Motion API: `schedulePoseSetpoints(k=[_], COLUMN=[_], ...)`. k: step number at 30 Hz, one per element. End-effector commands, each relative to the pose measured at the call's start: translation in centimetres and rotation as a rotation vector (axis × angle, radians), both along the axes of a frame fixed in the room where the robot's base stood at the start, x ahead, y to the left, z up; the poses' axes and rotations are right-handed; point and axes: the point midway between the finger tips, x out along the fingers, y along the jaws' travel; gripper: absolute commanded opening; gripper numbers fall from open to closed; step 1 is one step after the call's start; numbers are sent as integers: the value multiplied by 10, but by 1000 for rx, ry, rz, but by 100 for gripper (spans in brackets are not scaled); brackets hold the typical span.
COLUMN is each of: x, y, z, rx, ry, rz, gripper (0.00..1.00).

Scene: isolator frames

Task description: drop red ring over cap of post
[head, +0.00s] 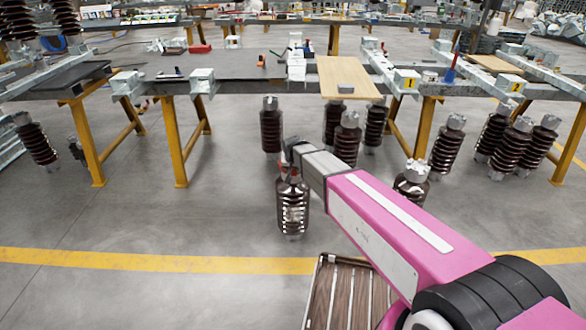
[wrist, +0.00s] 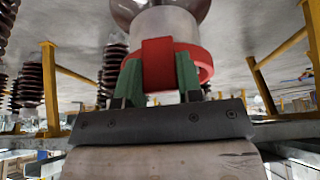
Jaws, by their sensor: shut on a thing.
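The red ring (wrist: 203,62) is held between the green fingertips of my gripper (wrist: 158,78) in the wrist view. The grey cap (wrist: 165,25) of the post is right at the ring, and the ring appears to sit around its end. A brown part of the post (wrist: 122,8) shows at the top edge of that view. In the head view, the post (head: 292,212) stands upright on the floor, dark brown and ribbed. My gripper (head: 288,165) is over its top and hides most of the cap. The ring is barely visible there.
Other brown posts (head: 271,125) stand behind and to the right (head: 447,145). A steel workbench (head: 240,68) with yellow legs (head: 172,140) runs across the back. A slatted wooden pallet (head: 345,290) lies in front. Grey floor left of the post is clear.

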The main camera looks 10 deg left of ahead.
Motion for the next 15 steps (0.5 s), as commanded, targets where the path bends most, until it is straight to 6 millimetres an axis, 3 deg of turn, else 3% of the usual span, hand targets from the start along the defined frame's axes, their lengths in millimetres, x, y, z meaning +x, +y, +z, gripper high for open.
schedulePoseSetpoints(k=[15], x=[0], y=[0], z=[-11], rx=[0], ry=[0], rz=[0], gripper=[10])
